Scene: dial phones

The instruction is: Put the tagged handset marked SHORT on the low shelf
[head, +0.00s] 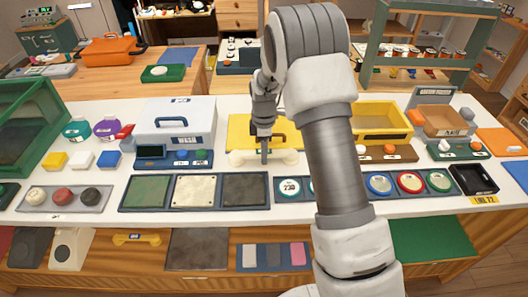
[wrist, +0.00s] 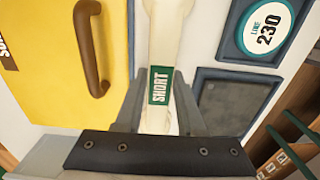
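The cream handset (wrist: 160,35) carries a green tag (wrist: 159,85) that reads SHORT. In the head view the handset (head: 287,156) lies across the white counter, in front of a yellow box. My gripper (head: 264,158) points down at the handset's middle. In the wrist view the fingers of my gripper (wrist: 160,88) stand on both sides of the handset at the tag, very close to it. I cannot tell whether they press on it. The low wooden shelf (head: 118,264) is under the counter's front edge.
The yellow box (head: 238,123) has a brown handle. A row of framed panels (head: 148,190) lies in front of the handset. The low shelf holds a cream phone (head: 72,247), a yellow handset (head: 137,239), a dark mat (head: 197,249) and a green mat (head: 432,240).

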